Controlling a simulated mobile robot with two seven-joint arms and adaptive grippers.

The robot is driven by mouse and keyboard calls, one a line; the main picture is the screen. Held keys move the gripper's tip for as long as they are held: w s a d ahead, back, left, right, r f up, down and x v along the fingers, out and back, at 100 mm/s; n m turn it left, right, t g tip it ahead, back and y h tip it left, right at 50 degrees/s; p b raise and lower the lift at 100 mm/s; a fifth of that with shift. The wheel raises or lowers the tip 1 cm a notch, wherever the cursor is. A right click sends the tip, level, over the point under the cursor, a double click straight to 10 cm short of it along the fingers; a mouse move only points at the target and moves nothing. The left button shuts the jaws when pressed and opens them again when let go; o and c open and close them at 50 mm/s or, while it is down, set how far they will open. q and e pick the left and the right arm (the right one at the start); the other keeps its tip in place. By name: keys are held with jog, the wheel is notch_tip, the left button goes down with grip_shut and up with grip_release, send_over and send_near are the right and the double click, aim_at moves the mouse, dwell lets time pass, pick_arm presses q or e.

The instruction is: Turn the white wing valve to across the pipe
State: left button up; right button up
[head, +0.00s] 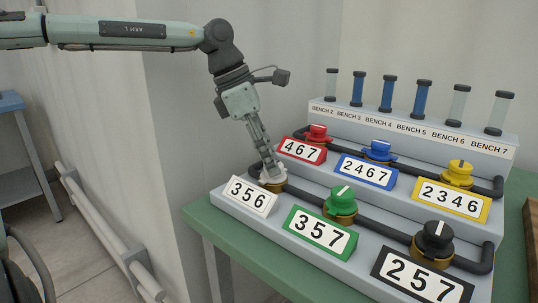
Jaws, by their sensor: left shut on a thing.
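The white wing valve (273,181) sits at the left end of the front row, behind its white sign "356" (249,196). My left gripper (269,166) comes down on it from above and is shut on it. The fingers cover much of the valve, so which way its wing points cannot be told. The dark pipe (381,228) runs along the front row through the valves. My right gripper is not in view.
Green (342,200) and black (437,234) valves share the front row. Red (317,133), blue (379,150) and yellow (459,171) valves stand on the row behind. Labelled tubes (421,99) stand at the back. A wall is left of the green bench (222,226).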

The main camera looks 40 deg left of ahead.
pick_arm(q)
jog(key=o, duration=1.1)
jog(key=shift+o, duration=0.2)
jog(key=v, duration=1.2)
